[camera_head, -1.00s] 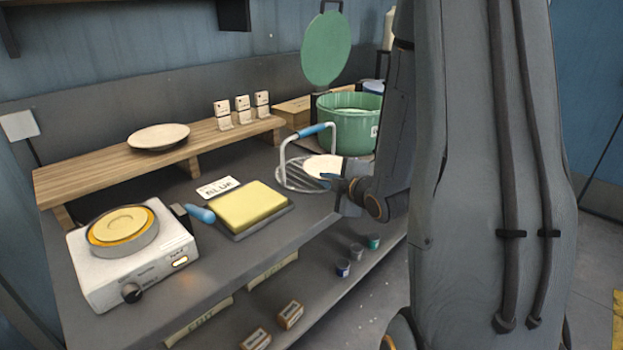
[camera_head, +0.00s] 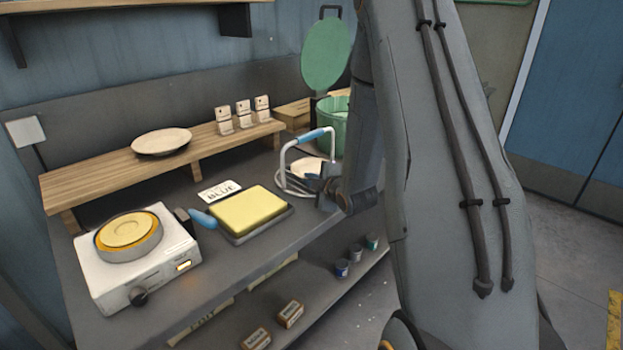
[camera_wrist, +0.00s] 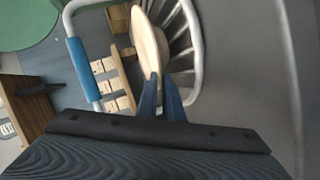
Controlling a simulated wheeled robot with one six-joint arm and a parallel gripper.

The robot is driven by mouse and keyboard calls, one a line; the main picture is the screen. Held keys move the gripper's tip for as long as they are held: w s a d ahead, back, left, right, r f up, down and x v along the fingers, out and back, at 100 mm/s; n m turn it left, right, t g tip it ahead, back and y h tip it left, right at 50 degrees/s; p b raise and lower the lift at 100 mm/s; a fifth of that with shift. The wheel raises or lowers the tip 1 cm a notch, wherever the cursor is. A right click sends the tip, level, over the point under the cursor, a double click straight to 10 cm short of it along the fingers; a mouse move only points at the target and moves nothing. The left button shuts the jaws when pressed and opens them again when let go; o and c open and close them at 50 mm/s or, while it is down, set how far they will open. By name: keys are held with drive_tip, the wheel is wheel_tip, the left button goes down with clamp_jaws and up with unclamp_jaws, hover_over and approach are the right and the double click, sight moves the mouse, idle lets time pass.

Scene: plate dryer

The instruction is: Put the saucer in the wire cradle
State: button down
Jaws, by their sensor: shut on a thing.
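The wire cradle (camera_head: 283,178) is a wire coil with a tall hoop and a blue grip, standing on the dark bench. The cream saucer (camera_head: 309,167) is at the cradle, partly behind the hoop. My gripper (camera_head: 327,178) is at the saucer's right side, shut on its rim. In the wrist view, the blue fingertips (camera_wrist: 162,98) pinch the saucer (camera_wrist: 148,44), seen nearly edge-on. The cradle's curved wires (camera_wrist: 181,38) are right beside it. Whether the saucer touches or rests on the wires I cannot tell.
Another cream plate (camera_head: 161,141) lies on the wooden shelf (camera_head: 110,172). A green bucket (camera_head: 331,128) stands behind the cradle. A yellow sponge-like block (camera_head: 247,209) and a white hotplate (camera_head: 150,270) stand to the left. Bare bench lies in front of the cradle.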

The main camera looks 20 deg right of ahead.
drive_tip(key=shift+f, duration=0.1)
drive_tip(key=c, duration=2.2)
unclamp_jaws()
